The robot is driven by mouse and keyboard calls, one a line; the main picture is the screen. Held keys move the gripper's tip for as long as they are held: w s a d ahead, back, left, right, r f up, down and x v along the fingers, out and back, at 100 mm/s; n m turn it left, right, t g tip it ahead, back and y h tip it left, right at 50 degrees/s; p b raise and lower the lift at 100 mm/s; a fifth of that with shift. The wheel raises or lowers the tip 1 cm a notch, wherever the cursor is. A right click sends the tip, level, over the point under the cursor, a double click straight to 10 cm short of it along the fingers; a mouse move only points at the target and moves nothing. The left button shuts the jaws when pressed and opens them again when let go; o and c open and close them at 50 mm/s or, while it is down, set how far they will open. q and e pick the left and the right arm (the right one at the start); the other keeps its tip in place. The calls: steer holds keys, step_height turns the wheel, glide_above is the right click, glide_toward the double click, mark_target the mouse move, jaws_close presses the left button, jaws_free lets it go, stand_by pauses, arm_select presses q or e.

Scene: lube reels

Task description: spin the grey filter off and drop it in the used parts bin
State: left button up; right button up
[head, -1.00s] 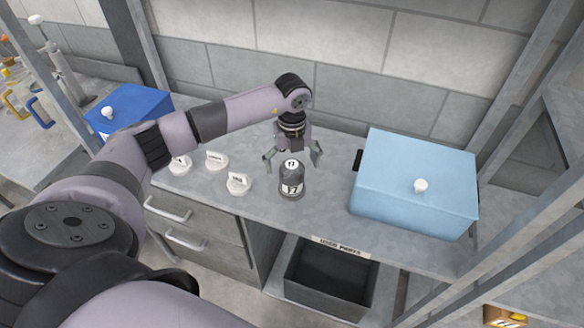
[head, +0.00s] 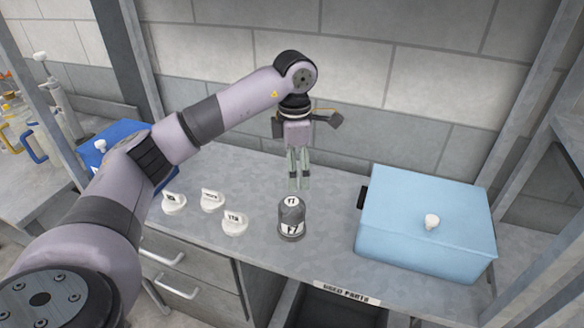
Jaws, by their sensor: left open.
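The dark grey filter (head: 291,222), marked 17, stands upright on the grey bench top, with a lighter grey cap-like top. My left gripper (head: 298,185) is open and empty, pointing down above and slightly behind the filter, apart from it. My right gripper is not in view.
Several white labelled caps (head: 234,223) lie left of the filter. A light blue lidded box (head: 425,225) stands to the right, and a blue box (head: 112,145) at the left. Metal posts frame both sides; a block wall is behind.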

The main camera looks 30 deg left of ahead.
mark_target(292, 212)
arm_select(q)
steer(key=f+m, duration=0.2)
steer(key=f, duration=0.2)
steer(key=f+m+p, duration=0.1)
steer(key=f, duration=0.4)
steer(key=s+f+m+p, duration=0.1)
steer(key=f+m, duration=0.1)
steer(key=f, duration=0.3)
steer(key=shift+f+m, duration=0.2)
steer(key=shift+m, duration=0.1)
steer(key=c, duration=1.5)
steer(key=n, duration=0.5)
steer(key=shift+w+p, duration=0.1)
steer(key=shift+p, duration=0.2)
